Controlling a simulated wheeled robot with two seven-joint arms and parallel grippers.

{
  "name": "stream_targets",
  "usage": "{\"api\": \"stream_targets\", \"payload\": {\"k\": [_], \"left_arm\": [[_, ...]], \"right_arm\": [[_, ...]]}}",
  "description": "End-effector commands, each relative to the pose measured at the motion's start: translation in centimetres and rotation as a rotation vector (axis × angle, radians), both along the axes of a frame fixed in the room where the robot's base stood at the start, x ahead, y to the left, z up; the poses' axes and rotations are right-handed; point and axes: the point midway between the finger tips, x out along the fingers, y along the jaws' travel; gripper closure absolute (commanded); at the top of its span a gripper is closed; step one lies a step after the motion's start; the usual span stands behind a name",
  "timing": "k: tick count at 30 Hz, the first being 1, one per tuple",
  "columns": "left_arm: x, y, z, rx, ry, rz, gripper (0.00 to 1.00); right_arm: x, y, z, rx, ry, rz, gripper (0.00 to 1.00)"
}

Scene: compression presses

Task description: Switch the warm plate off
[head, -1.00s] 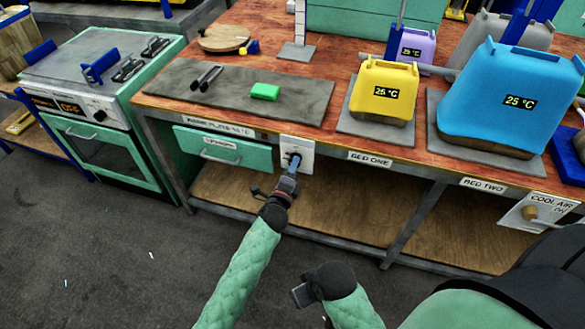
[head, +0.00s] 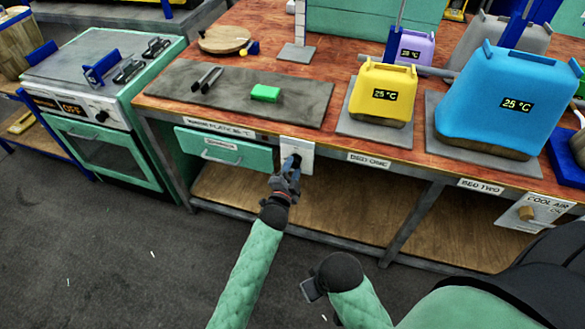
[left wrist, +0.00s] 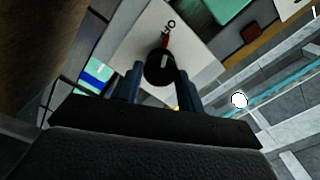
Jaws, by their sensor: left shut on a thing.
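The warm plate (head: 305,97) is a dark grey slab on the wooden bench, with a small green block (head: 265,93) on it. Its label (head: 217,128) is on the bench front. A white switch panel (head: 306,148) hangs below the bench edge, right of that label. A black round knob shows on it in the left wrist view (left wrist: 160,66), with a red mark and small lettering above it. My left gripper (head: 292,165) is shut on the knob, one finger on each side. My right gripper (head: 310,290) is low at the front, away from the bench; its jaws are unclear.
A mint drawer (head: 222,149) is left of the switch panel. A yellow press (head: 383,92) and a blue press (head: 510,100) stand on the bench to the right. A stove (head: 100,90) reading OFF stands at left. The floor in front is clear.

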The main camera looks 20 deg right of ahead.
Motion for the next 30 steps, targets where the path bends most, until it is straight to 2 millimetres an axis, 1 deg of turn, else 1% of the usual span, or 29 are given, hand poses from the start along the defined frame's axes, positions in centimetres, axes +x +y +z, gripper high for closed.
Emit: {"api": "stream_targets", "payload": {"k": [5,18,19,21,22,30], "left_arm": [[-0.04,0.07,-0.21,-0.026,0.022,0.000,0.85],[-0.05,0.07,-0.24,-0.033,0.026,0.000,0.85],[-0.06,0.06,-0.25,-0.033,0.026,0.000,0.58],[-0.06,0.06,-0.24,-0.033,0.026,0.000,0.45],[-0.05,0.06,-0.22,-0.033,0.026,0.000,0.41],[-0.06,0.05,-0.11,-0.033,0.024,0.000,0.41]], "right_arm": [[-0.21,-0.13,0.27,-0.002,0.001,-0.002,0.64],[-0.23,0.20,-0.06,0.006,0.010,-0.010,0.64],[-0.22,0.21,-0.08,0.005,0.009,-0.009,0.64],[-0.16,0.19,-0.08,0.005,0.009,-0.009,0.64],[-0.14,0.17,-0.07,0.005,0.009,-0.009,0.64],[0.01,-0.08,0.04,-0.001,0.003,-0.005,0.64]]}}
